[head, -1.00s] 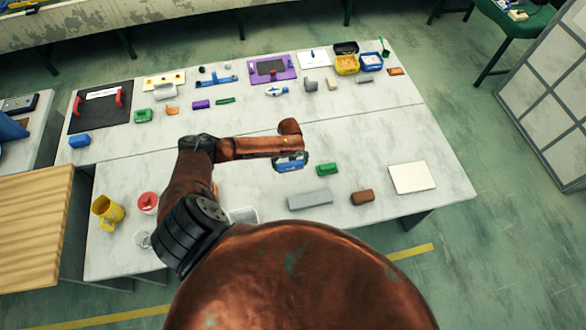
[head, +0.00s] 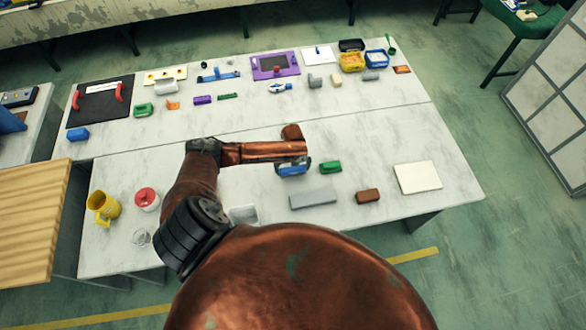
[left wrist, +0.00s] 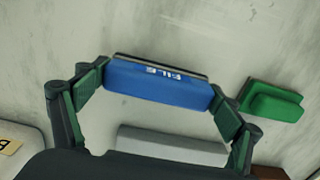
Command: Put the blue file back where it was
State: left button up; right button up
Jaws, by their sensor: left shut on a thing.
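The blue file (head: 293,169) is a blue block with a dark edge. It also shows in the left wrist view (left wrist: 155,84), with white "FILE" lettering. My left gripper (left wrist: 163,93) is shut on it, with a green-padded finger at each end. In the head view, the left gripper and file are at the front table's middle, left of a green block (head: 330,167) and beyond a long grey block (head: 312,198). I cannot tell whether the file touches the table. My right gripper is not in view.
A brown block (head: 367,196) and a white square plate (head: 417,177) lie to the right.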

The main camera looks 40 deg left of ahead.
pick_arm(q)
jog(key=shift+f, duration=0.6)
jog(key=shift+f+b, duration=0.35)
jog(key=shift+b, duration=0.15)
jog(key=o, duration=1.1)
jog(key=shift+o, duration=1.1)
notch_tip(320, 180, up, 8)
jog(key=p, duration=0.7)
jog(key=shift+r, duration=0.1)
